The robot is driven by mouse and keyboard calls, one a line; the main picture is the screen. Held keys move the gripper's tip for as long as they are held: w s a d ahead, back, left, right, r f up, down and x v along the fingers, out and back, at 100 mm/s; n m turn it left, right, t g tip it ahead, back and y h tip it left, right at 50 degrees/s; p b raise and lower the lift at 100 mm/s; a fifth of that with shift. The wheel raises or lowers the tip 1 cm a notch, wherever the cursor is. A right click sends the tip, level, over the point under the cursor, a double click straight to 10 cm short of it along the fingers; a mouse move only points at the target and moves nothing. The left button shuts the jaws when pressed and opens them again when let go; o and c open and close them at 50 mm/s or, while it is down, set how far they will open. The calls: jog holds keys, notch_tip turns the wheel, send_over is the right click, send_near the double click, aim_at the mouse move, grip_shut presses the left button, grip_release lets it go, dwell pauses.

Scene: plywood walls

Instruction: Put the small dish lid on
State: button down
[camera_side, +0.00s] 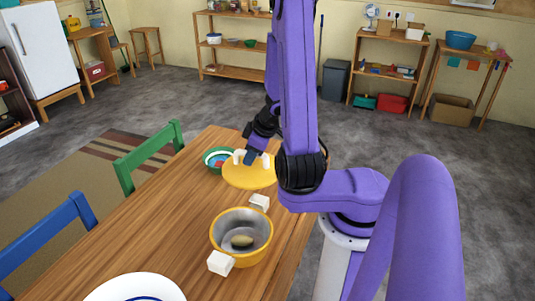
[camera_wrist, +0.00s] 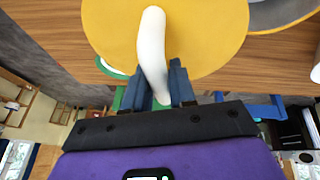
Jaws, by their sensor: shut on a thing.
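My gripper (camera_side: 252,157) is shut on the white curved handle of the yellow round lid (camera_side: 249,176). In the wrist view my gripper's fingers (camera_wrist: 160,80) stand either side of the white handle, and the lid (camera_wrist: 215,38) spreads out flat beyond them. The lid is held above the wooden table, behind the dish. The dish (camera_side: 222,240) is a yellow bowl with a grey inside, and a small tan oval thing (camera_side: 242,241) lies in it. The dish's top is uncovered. Part of a grey, yellow-edged bowl (camera_wrist: 285,12) shows at the top right of the wrist view.
White blocks stand close to the dish, one in front (camera_side: 221,263) and one behind (camera_side: 260,201). A green bowl (camera_side: 211,156) sits past the lid, partly hidden. A white plate (camera_side: 110,290) is at the near edge. Green (camera_side: 150,152) and blue (camera_side: 45,235) chairs line the table's left side.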

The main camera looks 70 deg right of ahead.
aim_at(230, 177)
jog(key=w+a+n+y, duration=0.1)
jog(key=a+n, duration=0.1)
jog(key=w+a+n+y, duration=0.1)
jog(key=a+n, duration=0.1)
jog(key=n, duration=0.1)
jog(key=w+a+n+y, duration=0.1)
jog(key=a+n, duration=0.1)
jog(key=shift+w+a+r+g, duration=0.1)
jog(key=shift+w+a+g, duration=0.2)
jog(key=shift+w+a, duration=0.1)
jog(key=s+a+n+g+y, duration=0.3)
jog(key=a+n, duration=0.5)
jog(key=n, duration=0.3)
jog(key=s+f+n+g, duration=0.3)
jog(key=s+f+n, duration=0.1)
jog(key=n, duration=0.2)
jog(key=shift+s+a+f+h, duration=0.2)
jog(key=shift+s+a+h, duration=0.2)
jog(key=shift+a, duration=0.05)
jog(key=shift+f, duration=0.45)
jog(key=shift+f, duration=0.7)
jog(key=shift+f, duration=0.75)
dwell(0.5)
